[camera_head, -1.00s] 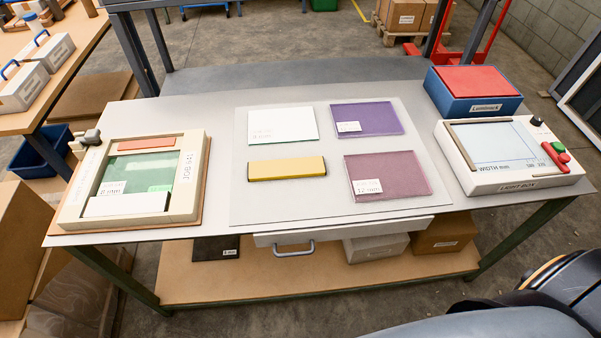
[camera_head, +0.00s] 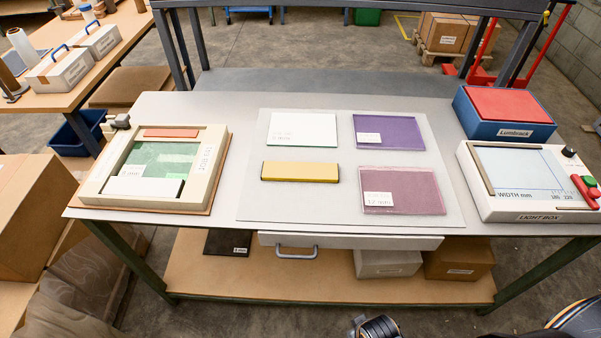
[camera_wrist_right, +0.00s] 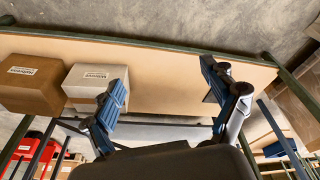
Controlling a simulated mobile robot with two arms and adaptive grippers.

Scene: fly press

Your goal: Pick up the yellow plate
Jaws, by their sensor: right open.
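The yellow plate (camera_head: 300,172) is a small flat bar with dark edges. It lies on the pale grey mat (camera_head: 258,212) on the workbench in the head view, left of the mauve plate and below the white plate. My right gripper (camera_wrist_right: 164,77) is open and empty in the right wrist view, with its two blue fingers spread apart. That view shows the bench's lower shelf beyond the fingers, not the yellow plate. My left gripper is in neither view.
A white plate (camera_head: 302,129), a purple plate (camera_head: 388,132) and a mauve plate (camera_head: 402,190) share the mat. A framed test box (camera_head: 217,150) stands left; a light box (camera_head: 525,206) and a blue box (camera_head: 505,128) stand right. A drawer (camera_head: 350,242) is under the bench top.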

